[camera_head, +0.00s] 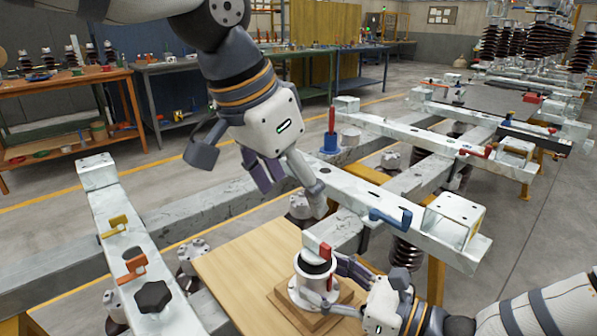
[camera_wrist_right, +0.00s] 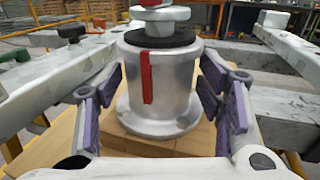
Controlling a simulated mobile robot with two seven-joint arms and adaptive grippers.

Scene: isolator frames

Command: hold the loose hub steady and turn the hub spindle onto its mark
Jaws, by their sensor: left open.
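The loose hub (camera_head: 312,288) is a pale metal cylinder with a round flange, upright on a wooden block. In the right wrist view the hub (camera_wrist_right: 177,85) has a red stripe down its side and a black ring on top. The hub spindle (camera_wrist_right: 158,14) rises from the ring, cut by the frame's top. A red piece (camera_head: 325,251) shows at its top in the head view. My right gripper (camera_head: 336,283) has fingers on both sides of the hub; firm contact cannot be told. My left gripper (camera_head: 292,184) is open and empty, above and left of the hub.
A wooden board (camera_head: 235,268) lies beneath the block. Pale steel beams surround it, with a blue clamp (camera_head: 390,217) on the right beam and a black knob (camera_head: 153,296) on the left. A red-and-blue upright tool (camera_head: 331,140) stands behind my left gripper.

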